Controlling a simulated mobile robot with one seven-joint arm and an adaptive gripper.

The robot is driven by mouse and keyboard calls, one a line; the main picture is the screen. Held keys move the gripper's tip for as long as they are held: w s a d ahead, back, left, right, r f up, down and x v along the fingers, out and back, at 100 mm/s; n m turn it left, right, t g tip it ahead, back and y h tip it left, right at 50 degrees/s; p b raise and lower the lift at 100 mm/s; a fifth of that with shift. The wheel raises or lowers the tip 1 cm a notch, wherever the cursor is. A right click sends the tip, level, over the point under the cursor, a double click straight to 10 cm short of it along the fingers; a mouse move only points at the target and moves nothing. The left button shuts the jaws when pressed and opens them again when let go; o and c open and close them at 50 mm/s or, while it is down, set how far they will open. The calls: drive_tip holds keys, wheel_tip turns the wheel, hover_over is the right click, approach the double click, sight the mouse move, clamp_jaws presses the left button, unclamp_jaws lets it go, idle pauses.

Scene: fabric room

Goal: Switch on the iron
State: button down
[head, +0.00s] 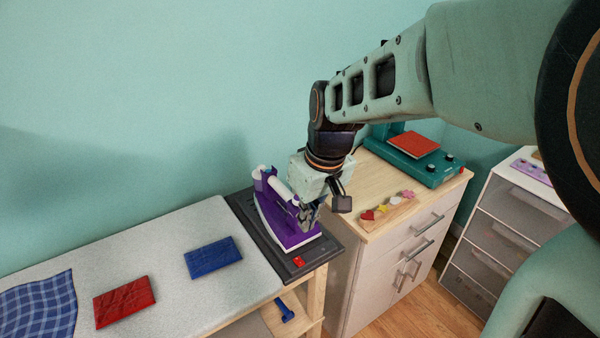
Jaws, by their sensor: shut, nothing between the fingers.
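The purple and white iron (282,214) sits on a dark grey rest plate (259,254) at the right end of the ironing table. A small red switch (299,261) is on the front corner of the plate. My gripper (307,224) is shut and empty, pointing down at the right side of the iron, behind the red switch. It covers part of the iron. I cannot tell whether it touches the iron.
The pale ironing surface (165,240) holds a red cloth (125,301), a blue cloth (213,257) and a checked cloth (42,308). A wooden-topped cabinet (362,172) on the right bears small shapes and a teal press (418,172). A drawer unit (508,212) stands further right.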

sight(301, 263)
drive_tip(key=x, duration=1.2)
drive_tip(key=shift+s+d+f, duration=0.2)
drive_tip(key=shift+s+f, duration=0.1)
drive_tip(key=shift+f, duration=0.7)
drive_tip(key=shift+b, duration=0.35)
drive_tip(key=shift+s+d+f+b, duration=0.15)
drive_tip(key=shift+f+b, duration=0.45)
drive_tip(key=shift+b, duration=0.05)
drive_tip(key=shift+r, duration=0.25)
